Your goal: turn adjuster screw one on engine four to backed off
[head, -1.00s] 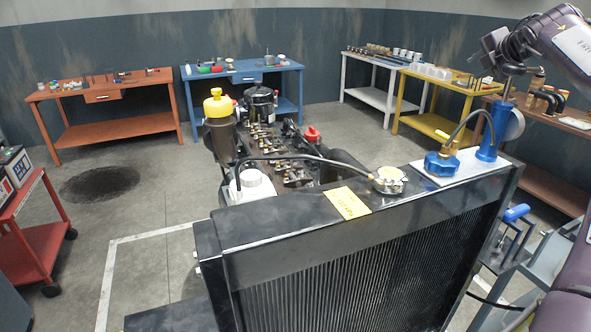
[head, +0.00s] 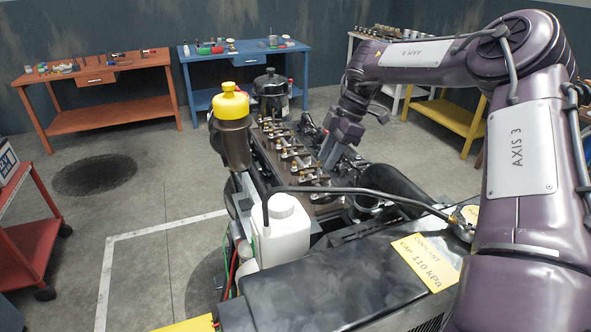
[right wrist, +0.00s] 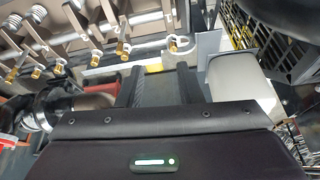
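The engine's rocker row, with several brass-coloured adjuster screws (head: 290,158), lies in the middle of the head view. I cannot tell which screw is number one, and no engine number is readable. My right gripper (head: 330,160) hangs low beside the right side of the row, its tips partly lost among the engine parts. In the right wrist view the fingers (right wrist: 162,85) are apart with nothing clearly held between them. Brass screw ends (right wrist: 123,48) and springs run across the upper left there, apart from the fingers. My left gripper is not in view.
A black hose (head: 370,193) crosses in front. A yellow coolant label (head: 428,262) lies on the near top. Orange (head: 100,100) and blue (head: 245,55) benches stand behind.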

